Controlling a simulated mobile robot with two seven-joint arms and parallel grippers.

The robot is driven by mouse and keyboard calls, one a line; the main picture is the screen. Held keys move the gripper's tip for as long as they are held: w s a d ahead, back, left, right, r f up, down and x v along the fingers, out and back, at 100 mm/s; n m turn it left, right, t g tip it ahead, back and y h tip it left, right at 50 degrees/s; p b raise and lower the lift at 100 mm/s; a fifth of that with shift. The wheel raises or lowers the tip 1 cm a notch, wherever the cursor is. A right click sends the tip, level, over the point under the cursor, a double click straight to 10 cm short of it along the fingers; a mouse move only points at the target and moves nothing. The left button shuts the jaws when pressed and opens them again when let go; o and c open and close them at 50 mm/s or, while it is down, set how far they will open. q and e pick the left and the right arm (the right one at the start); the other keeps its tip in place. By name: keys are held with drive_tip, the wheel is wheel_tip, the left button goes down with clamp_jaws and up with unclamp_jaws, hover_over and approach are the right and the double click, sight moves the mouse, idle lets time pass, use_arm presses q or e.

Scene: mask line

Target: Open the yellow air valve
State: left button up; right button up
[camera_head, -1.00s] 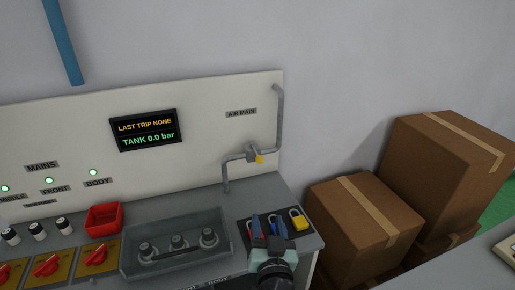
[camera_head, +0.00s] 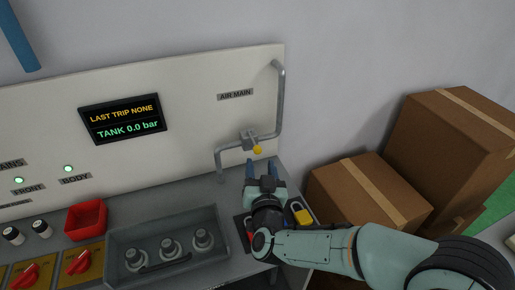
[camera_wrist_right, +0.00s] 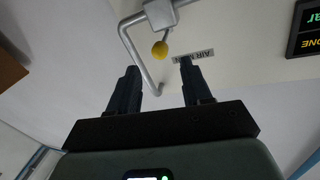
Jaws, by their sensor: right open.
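The yellow air valve (camera_head: 257,149) is a small yellow knob on a grey valve body in the grey pipe, below the AIR MAIN label (camera_head: 235,95). The yellow knob also shows in the right wrist view (camera_wrist_right: 160,49), just beyond the fingertips and between their lines. My right gripper (camera_head: 262,166) is open and empty, a little below the valve and apart from it. Its two dark fingers also show in the right wrist view (camera_wrist_right: 160,72). My left gripper is not in view.
A grey tray (camera_head: 122,268) with several grey knobbed parts and a red bin (camera_head: 86,220) stand on the bench. A yellow padlock (camera_head: 301,214) lies beside my right wrist. Cardboard boxes (camera_head: 365,195) stand at the right. The display (camera_head: 123,118) reads TANK 0.0 bar.

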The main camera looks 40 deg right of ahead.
sight(258, 152)
drive_tip(key=x, duration=0.7)
drive_tip(key=shift+w+d+p, duration=0.15)
drive_tip(key=shift+w+p, duration=0.15)
clamp_jaws()
